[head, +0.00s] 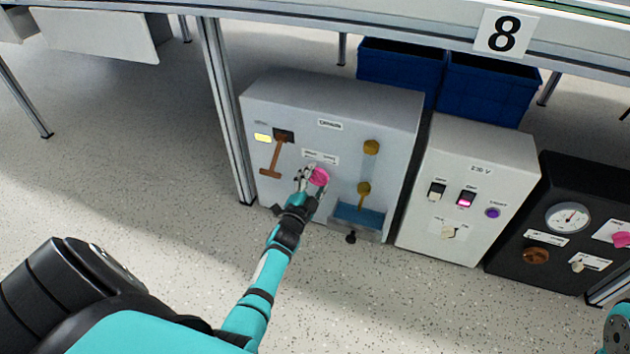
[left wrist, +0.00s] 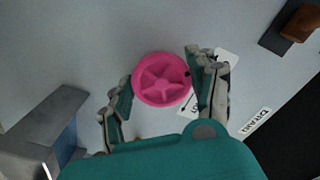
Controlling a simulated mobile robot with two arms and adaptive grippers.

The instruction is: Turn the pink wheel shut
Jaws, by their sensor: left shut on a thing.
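The pink wheel (head: 319,177) sits on the front of the light grey cabinet (head: 270,100), right of the brown lever. In the left wrist view the wheel (left wrist: 162,79) is round with spokes and a dark mark on its right rim. My left gripper (head: 311,178) is at the wheel, and in the left wrist view its fingers (left wrist: 162,90) stand on either side of the rim, shut on it. A label beside the wheel is partly hidden by a finger. My right gripper is not in view.
The same cabinet bears a brown lever (head: 273,158), two brass knobs (head: 371,147) and a blue tray (head: 359,215). A white switch box (head: 468,140) and a black gauge panel (head: 530,220) stand to the right. Blue bins (head: 400,65) are behind. The floor in front is clear.

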